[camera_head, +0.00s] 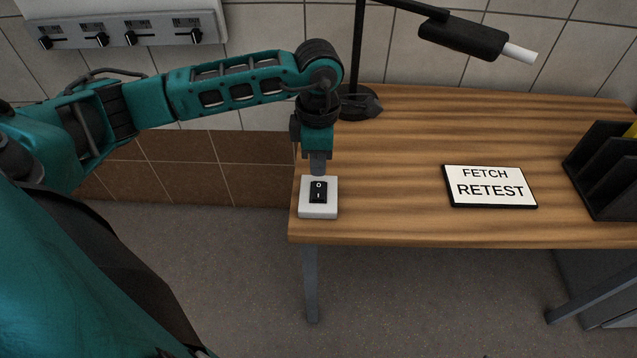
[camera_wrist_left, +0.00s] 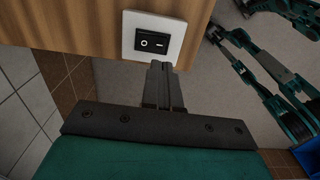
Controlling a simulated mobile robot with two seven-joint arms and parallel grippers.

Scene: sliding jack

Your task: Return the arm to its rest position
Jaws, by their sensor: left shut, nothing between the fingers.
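My left gripper (camera_head: 318,164) is over the left end of the wooden table, pointing down. It is shut and empty. Its fingertips are just behind a white switch box (camera_head: 318,211) with a black rocker switch (camera_head: 318,192) marked O and I. In the left wrist view the shut fingers (camera_wrist_left: 162,68) end at the edge of the switch box (camera_wrist_left: 174,24); I cannot tell whether they touch it. The rocker (camera_wrist_left: 152,41) is uncovered. My left arm stretches in from the left in the head view. My right gripper is not in view.
The wooden table (camera_head: 400,225) carries a black lamp (camera_head: 358,100) just behind my gripper, its head (camera_head: 462,38) reaching right. A sign reading "FETCH RETEST" (camera_head: 490,187) and a black file rack (camera_head: 605,170) are further right. A panel with sliders (camera_head: 125,24) hangs on the tiled wall.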

